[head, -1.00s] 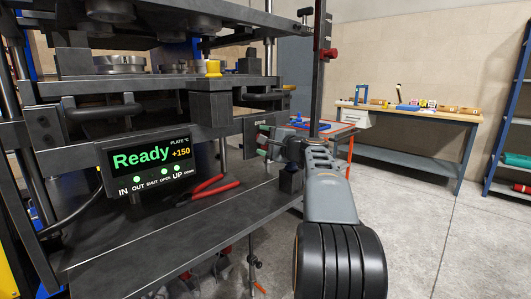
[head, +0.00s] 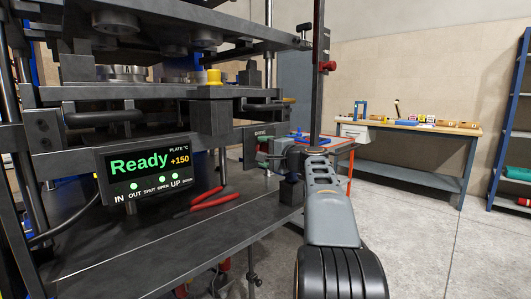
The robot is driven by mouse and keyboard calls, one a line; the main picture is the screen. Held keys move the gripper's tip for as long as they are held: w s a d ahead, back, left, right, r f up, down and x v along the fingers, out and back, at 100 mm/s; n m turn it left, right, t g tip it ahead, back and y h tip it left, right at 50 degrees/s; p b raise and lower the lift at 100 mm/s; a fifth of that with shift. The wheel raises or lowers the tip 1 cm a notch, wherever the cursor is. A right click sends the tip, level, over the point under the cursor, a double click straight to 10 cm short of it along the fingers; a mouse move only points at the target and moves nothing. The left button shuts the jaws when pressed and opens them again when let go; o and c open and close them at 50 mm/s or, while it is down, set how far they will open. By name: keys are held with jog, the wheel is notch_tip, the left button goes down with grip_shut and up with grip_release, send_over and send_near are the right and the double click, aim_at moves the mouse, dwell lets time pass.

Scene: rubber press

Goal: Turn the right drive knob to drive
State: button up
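The drive box (head: 257,146) is a small dark box with a "DRIVE" label on the press's right front side, left of my gripper. My gripper (head: 272,154) reaches up from the lower right and its end is at the box's right side. The knob itself cannot be made out; my gripper's end and a dark green part there overlap it or lie close to it. Whether the fingers touch or hold the knob is too small to tell. The press display (head: 150,166) reads "Ready" and "+150", with a row of IN, OUT, SHUT, OPEN, UP and DOWN labels below.
Red-handled pliers (head: 213,199) lie on the press's dark lower shelf (head: 130,248), left of my arm. A dark vertical post (head: 317,80) stands just behind my gripper. A workbench (head: 410,140) with small items stands at the back right. The floor between is clear.

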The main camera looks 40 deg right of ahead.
jog(key=o, duration=0.4)
jog(key=shift+o, duration=0.2)
jog(key=s+d, duration=0.2)
jog(key=s, duration=1.1)
jog(key=shift+s+d, duration=0.25)
jog(key=shift+s, duration=0.05)
